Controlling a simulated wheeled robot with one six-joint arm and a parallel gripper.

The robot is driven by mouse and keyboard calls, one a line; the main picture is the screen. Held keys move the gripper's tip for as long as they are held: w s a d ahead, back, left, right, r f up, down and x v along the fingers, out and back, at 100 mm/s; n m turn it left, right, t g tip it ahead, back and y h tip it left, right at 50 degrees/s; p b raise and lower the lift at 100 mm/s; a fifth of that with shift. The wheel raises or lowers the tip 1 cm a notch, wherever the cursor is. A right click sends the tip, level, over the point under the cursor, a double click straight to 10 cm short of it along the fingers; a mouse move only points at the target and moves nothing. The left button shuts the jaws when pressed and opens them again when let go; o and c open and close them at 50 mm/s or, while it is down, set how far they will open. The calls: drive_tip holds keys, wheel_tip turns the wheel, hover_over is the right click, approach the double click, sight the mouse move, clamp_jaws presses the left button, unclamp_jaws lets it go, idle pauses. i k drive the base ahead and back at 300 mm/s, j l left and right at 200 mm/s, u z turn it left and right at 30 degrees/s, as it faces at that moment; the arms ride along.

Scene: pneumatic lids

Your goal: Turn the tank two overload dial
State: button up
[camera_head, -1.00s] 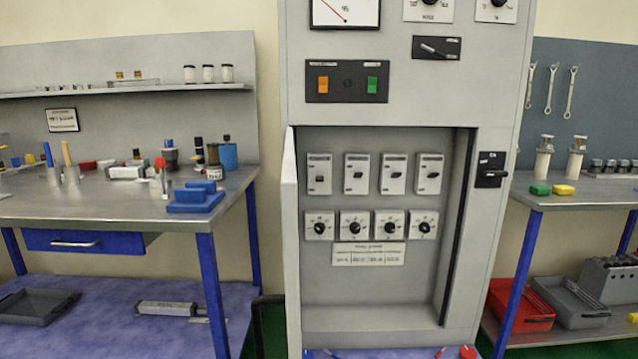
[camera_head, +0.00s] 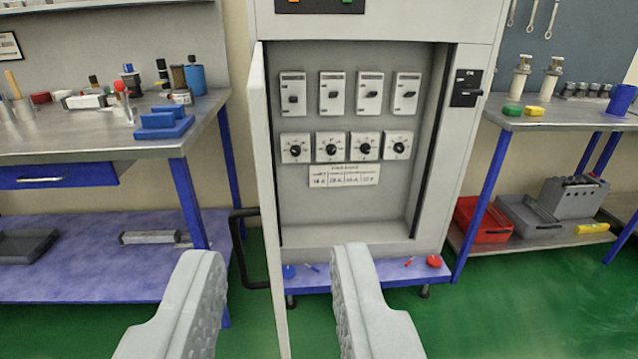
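Several round overload dials with black knobs sit in a row inside the open cabinet recess. From left to right they include a first dial (camera_head: 295,149), a second dial (camera_head: 331,148), a third dial (camera_head: 364,147) and a rightmost dial (camera_head: 397,147). Their tank labels are too small to read, so which is tank two's is not certain. A row of switches (camera_head: 332,93) sits above them and a printed rating plate (camera_head: 344,175) below. My gripper (camera_head: 268,275) is open and empty, low in front of the cabinet and well short of the dials. Nothing covers the dials.
The cabinet door (camera_head: 264,180) stands open toward me on the left, its lower part between my fingers in the picture. A workbench (camera_head: 150,150) stands left and another (camera_head: 545,122) right. Green floor (camera_head: 500,310) is free. Small red (camera_head: 434,262) and blue (camera_head: 289,271) items lie below the cabinet.

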sight(296, 150)
drive_tip(key=i+l, duration=1.45)
drive_tip(key=i+j+u, duration=0.05)
drive_tip(key=i, duration=0.1)
